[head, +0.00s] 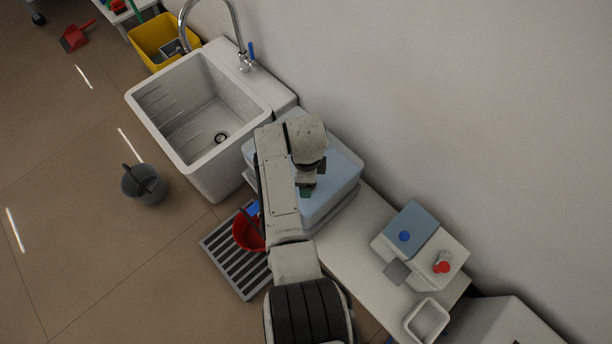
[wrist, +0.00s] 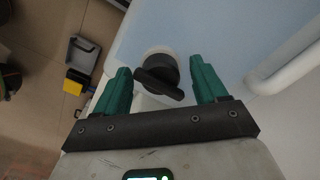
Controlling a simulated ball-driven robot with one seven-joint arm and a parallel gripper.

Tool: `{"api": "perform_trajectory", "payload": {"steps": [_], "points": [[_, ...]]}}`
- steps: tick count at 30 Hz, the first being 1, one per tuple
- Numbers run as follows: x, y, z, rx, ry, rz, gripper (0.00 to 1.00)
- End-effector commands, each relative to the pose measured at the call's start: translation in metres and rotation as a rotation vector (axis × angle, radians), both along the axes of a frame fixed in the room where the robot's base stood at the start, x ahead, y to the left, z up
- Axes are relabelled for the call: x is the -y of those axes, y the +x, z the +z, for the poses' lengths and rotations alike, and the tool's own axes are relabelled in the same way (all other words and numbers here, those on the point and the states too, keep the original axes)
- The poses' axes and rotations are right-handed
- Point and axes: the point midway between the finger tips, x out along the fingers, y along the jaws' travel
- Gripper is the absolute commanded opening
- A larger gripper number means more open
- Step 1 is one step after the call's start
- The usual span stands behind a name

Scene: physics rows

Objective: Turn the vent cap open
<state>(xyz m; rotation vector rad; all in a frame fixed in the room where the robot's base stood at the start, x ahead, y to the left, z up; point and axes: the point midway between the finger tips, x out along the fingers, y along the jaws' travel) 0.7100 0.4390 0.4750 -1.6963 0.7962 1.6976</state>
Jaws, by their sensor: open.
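The vent cap (wrist: 157,78) is a black knob with a bar-shaped grip on a pale round collar. It stands on the light blue lid of a container (head: 340,178), whose blue surface also fills the upper part of the wrist view (wrist: 225,35). My gripper (wrist: 160,68) is open, with one green finger on each side of the cap and a visible gap on both sides. The bar lies roughly crosswise between the fingers, slightly tilted. In the head view my gripper (head: 306,190) is over the container, and my arm hides the cap.
A white sink (head: 180,150) stands beyond the container. A white and blue box (head: 435,260) with blue and red knobs and a small white tray (head: 427,322) are on the bench to the right. A red bucket (head: 246,234) stands on a floor grate (head: 225,262). The wall is close behind.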

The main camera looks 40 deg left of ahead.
Motion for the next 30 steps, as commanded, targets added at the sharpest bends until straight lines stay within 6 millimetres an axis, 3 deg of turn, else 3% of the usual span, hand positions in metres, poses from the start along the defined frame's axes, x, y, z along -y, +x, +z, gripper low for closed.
{"api": "perform_trajectory", "payload": {"steps": [5, 18, 24, 30], "points": [[0.0, 0.0, 0.016, 0.001, 0.001, 0.0, 0.72], [-0.001, -0.001, 0.093, 0.001, 0.001, 0.001, 0.72], [-0.001, -0.001, 0.107, 0.0, 0.001, 0.001, 0.72], [-0.001, -0.001, 0.108, 0.0, 0.001, 0.001, 0.72]]}}
